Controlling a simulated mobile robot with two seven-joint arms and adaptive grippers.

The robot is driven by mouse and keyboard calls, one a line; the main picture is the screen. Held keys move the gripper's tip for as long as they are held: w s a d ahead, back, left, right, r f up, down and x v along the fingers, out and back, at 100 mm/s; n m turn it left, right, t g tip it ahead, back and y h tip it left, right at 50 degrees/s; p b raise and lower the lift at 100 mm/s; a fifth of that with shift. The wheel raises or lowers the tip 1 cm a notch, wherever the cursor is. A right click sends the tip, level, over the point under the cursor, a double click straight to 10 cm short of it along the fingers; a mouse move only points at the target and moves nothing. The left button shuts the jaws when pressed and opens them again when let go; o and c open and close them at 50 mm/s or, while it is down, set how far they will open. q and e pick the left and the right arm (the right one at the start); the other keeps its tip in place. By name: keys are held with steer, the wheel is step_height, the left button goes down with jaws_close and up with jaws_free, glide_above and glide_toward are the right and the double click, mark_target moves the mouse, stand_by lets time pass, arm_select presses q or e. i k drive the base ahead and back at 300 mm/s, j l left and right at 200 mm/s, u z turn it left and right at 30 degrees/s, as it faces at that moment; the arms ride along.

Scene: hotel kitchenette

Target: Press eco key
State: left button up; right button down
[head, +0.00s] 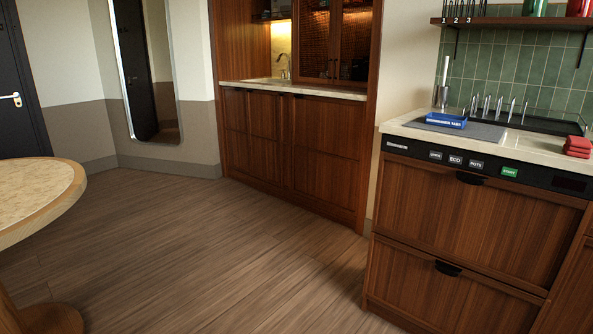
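The ECO key (456,160) is a small dark key with white lettering on the black control strip (408,150) along the top of a wood-fronted dishwasher (463,215) at the right. To its left is another small key (435,155) with lettering too small to read surely. To its right are the POTS key (476,164) and a green START key (509,171). No lit lamp can be made out near the ECO key. Neither of my grippers shows in the head view.
On the counter above stand a blue dishwasher-tabs box (446,121), a black rack (515,119) and folded red cloths (577,146). A round table (32,195) is at the left. The wooden floor (190,255) between is clear.

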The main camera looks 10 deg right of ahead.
mark_target(454, 158)
steer(key=z, duration=1.25)
